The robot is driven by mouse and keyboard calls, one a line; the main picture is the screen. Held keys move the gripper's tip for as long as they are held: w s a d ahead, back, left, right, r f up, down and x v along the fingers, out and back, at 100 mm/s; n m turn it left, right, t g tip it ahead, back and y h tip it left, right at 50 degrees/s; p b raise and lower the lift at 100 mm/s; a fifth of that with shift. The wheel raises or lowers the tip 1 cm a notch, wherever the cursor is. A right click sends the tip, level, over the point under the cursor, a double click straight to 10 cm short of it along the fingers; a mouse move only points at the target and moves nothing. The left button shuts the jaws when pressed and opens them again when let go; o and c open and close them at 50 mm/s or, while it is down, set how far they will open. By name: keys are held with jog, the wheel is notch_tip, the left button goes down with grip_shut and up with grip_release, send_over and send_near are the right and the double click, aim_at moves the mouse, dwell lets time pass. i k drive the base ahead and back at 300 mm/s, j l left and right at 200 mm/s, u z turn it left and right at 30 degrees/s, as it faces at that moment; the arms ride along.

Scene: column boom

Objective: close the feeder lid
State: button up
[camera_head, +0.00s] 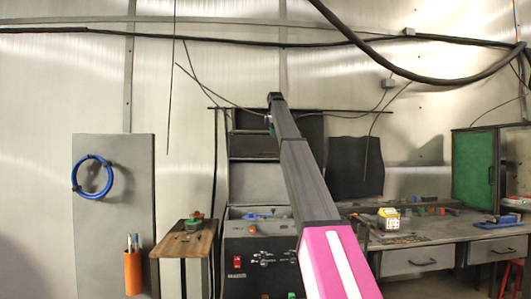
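A dark machine cabinet stands at the middle, partly behind my boom, and appears to be the feeder (240,250). Its top is an open tray with something blue (257,216) inside. A grey panel (258,183) stands upright behind the tray; it may be the raised lid, but I cannot tell for sure. My boom, pink and white near and dark grey far, reaches up over the cabinet's right side. My gripper (271,128) seems to be the small dark part under the boom's far end. It is too small and hidden to tell whether it is open.
A wooden-topped stand (185,239) with a small red and green item is left of the cabinet. A panel (113,205) carries a blue ring and an orange holder. Cables (425,78) hang above.

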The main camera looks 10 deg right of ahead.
aim_at(258, 181)
jog(key=i, duration=1.05)
